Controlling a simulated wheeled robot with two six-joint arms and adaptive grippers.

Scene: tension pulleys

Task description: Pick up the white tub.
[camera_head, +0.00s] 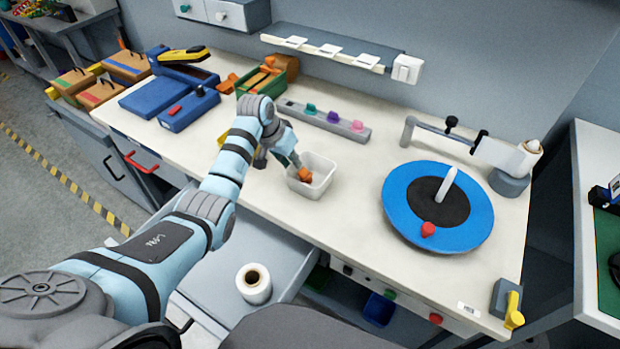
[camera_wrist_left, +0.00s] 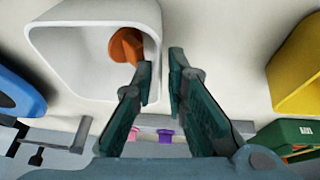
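The white tub (camera_head: 322,163) stands upright on the workbench, near the middle of the head view. It is open-topped, and an orange piece (camera_head: 305,174) shows inside. My left gripper (camera_head: 297,162) is at the tub's far left rim. In the left wrist view the tub (camera_wrist_left: 75,85) fills the upper left, with the orange piece (camera_wrist_left: 126,46) inside it. There the left gripper's fingers (camera_wrist_left: 161,72) are apart, one over the tub's wall and one outside it. I cannot tell whether they touch the wall. My right gripper is not in view.
A blue turntable (camera_head: 400,205) with a black centre stands to the tub's right. A grey rail (camera_head: 335,122) with coloured pegs lies behind it. A green bin (camera_head: 268,76) is at the back left. A white roll (camera_head: 254,283) sits in the open drawer (camera_head: 215,275) below.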

